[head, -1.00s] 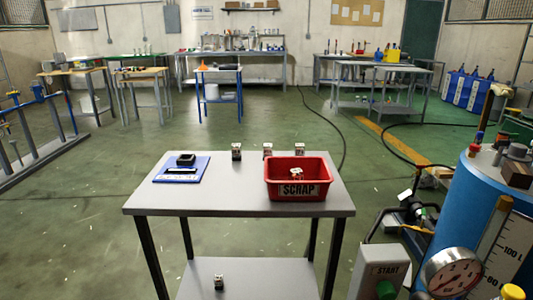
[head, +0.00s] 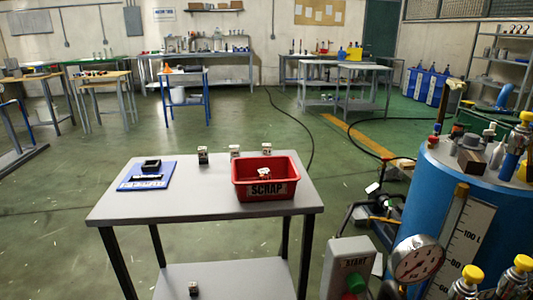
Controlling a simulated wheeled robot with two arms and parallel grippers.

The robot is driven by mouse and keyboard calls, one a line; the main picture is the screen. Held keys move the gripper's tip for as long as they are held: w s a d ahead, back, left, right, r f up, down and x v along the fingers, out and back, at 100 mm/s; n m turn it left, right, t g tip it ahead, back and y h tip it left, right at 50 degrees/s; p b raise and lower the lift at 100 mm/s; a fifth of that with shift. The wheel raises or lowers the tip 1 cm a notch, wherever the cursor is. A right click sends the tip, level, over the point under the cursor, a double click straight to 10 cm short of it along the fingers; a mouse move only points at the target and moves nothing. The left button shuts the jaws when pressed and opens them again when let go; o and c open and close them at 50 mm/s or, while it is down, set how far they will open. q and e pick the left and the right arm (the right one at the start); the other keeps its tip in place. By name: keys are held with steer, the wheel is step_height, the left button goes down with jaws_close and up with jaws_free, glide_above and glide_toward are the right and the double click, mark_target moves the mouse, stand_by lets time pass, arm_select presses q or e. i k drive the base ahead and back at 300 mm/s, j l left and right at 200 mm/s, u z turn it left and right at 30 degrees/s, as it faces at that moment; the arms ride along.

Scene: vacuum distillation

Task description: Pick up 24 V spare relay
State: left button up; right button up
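Several small relay-like blocks show in the head view, too small for me to read any voltage marking. One dark-sided block (head: 203,155) stands at the back of the grey table. A paler block (head: 235,151) and another pale block (head: 267,150) stand behind the red bin. One more block (head: 264,173) lies inside the red SCRAP bin (head: 266,190). Another block (head: 193,289) sits on the table's lower shelf. Neither of my grippers is in view.
The grey table (head: 170,212) also carries a blue mat (head: 135,184) with a black square holder (head: 151,166). A blue tank (head: 430,200) with a gauge (head: 415,259) and a START box (head: 349,266) stand at the right. Open green floor lies left of the table.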

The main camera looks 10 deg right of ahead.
mark_target(202, 151)
steer(key=i+j, duration=0.15)
steer(key=j, duration=0.2)
steer(key=i+j+z, duration=0.15)
steer(key=j, duration=0.2)
steer(key=i+j, duration=0.15)
steer(key=j, duration=0.2)
steer(key=i+z, duration=0.05)
